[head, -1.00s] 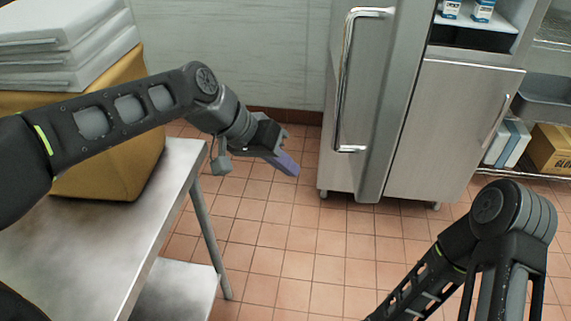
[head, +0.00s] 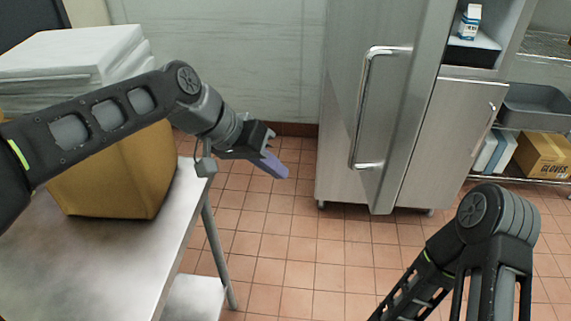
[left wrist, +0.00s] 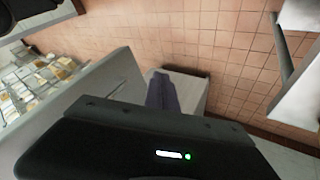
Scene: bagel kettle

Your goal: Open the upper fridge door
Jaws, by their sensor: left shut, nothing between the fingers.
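The fridge is a steel cabinet whose upper door (head: 405,110) stands swung out, with its long bar handle (head: 365,110) facing left. To the right of the door's edge the upper compartment shows, with a milk carton (head: 468,22) inside. The lower door (head: 448,140) is closed. My left gripper (head: 272,164) is shut and empty, left of the upper door and apart from the handle. Its purple fingers (left wrist: 162,92) also show in the left wrist view, near a grey panel (left wrist: 95,105). My right arm is at the lower right, its gripper out of view.
A shelf at the right holds a grey bin (head: 540,105) and a gloves carton (head: 545,153). Tiled floor (head: 265,240) is clear between table and fridge.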

